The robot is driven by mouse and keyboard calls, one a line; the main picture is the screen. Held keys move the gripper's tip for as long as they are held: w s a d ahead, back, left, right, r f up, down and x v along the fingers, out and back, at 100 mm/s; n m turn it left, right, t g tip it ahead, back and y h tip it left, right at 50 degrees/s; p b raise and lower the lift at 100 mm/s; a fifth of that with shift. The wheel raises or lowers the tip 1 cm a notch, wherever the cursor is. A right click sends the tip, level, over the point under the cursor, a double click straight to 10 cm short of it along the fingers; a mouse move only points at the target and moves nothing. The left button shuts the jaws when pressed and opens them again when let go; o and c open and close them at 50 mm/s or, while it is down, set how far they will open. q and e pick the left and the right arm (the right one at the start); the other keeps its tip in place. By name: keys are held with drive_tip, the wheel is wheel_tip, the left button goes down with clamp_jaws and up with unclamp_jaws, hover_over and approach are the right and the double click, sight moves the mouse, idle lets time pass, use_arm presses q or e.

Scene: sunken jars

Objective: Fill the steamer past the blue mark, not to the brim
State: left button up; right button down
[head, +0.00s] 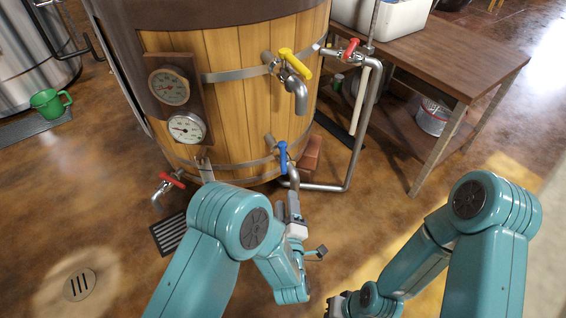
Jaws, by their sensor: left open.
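A large wood-clad vessel (233,100) with metal bands stands at the top centre; I take it to be the steamer. On it are a yellow-handled tap (296,63) with a downturned spout and a lower blue-handled valve (283,158). A red-handled valve (348,48) sits on the pipe at the right, and another red-handled tap (172,180) is low on the left. No blue mark or water level shows. My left gripper (293,203) is open, just below the blue-handled valve; contact is unclear. My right gripper (336,304) is partly cut off at the bottom edge.
Two round gauges (186,128) are on the vessel's front. A wooden table (455,60) stands right, with a white bucket (433,116) below. A green mug (50,103) is at left. Floor grates (168,234) lie nearby. The lower-left floor is mostly clear.

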sight(283, 165)
use_arm(q)
drive_tip(key=w+b, duration=0.1)
drive_tip(key=w, duration=0.3)
drive_tip(key=w+b, duration=0.1)
drive_tip(key=w, duration=0.4)
drive_tip(key=w+a+b, duration=0.1)
drive_tip(key=w, duration=0.4)
drive_tip(key=shift+w, duration=0.45)
drive_tip(key=shift+c, duration=0.3)
clamp_jaws()
